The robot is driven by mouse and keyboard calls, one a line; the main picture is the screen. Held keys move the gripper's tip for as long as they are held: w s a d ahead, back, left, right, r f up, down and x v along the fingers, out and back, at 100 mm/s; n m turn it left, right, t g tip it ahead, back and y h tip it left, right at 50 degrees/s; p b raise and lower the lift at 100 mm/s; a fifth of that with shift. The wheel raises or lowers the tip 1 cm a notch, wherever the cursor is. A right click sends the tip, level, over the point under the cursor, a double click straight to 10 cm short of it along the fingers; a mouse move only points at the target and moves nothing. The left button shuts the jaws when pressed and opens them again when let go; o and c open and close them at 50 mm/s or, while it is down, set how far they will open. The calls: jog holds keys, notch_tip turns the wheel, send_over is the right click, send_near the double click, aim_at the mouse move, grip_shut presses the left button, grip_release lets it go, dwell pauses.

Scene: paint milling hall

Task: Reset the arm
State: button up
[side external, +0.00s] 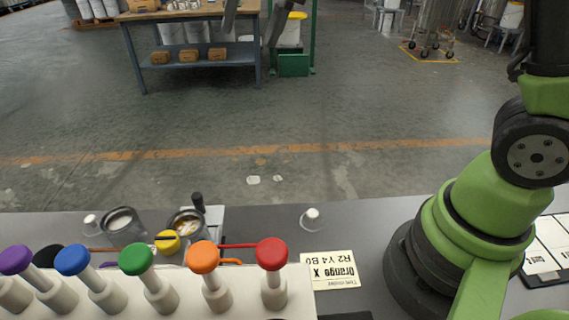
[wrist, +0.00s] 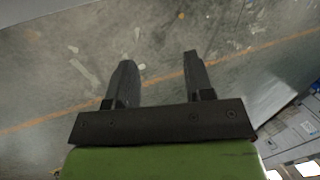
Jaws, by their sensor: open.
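My gripper (wrist: 158,75) shows in the wrist view with its two dark fingers spread apart and nothing between them. Beyond the fingers is only the grey floor with its orange line, so it points away from the table items. In the side external view my green arm stands at the right, and its gripper end is out of the picture.
A rack (side external: 245,300) along the table's front holds several tools with coloured caps, including a red one (side external: 272,254). Behind it are two cups (side external: 122,222), a yellow-topped item (side external: 168,242) and a label card (side external: 337,270). The grey table right of the cups is mostly clear.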

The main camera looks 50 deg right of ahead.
jog(key=s+d+n+t, duration=0.2)
jog(key=s, duration=0.7)
jog(key=s+d+n+t+h, duration=0.1)
jog(key=s+d+t, duration=0.1)
jog(key=s, duration=0.6)
jog(key=shift+s+d+f+n+t, duration=0.2)
jog(key=shift+s+d+n+t, duration=0.1)
jog(key=shift+s+n, duration=0.1)
dwell(1.6)
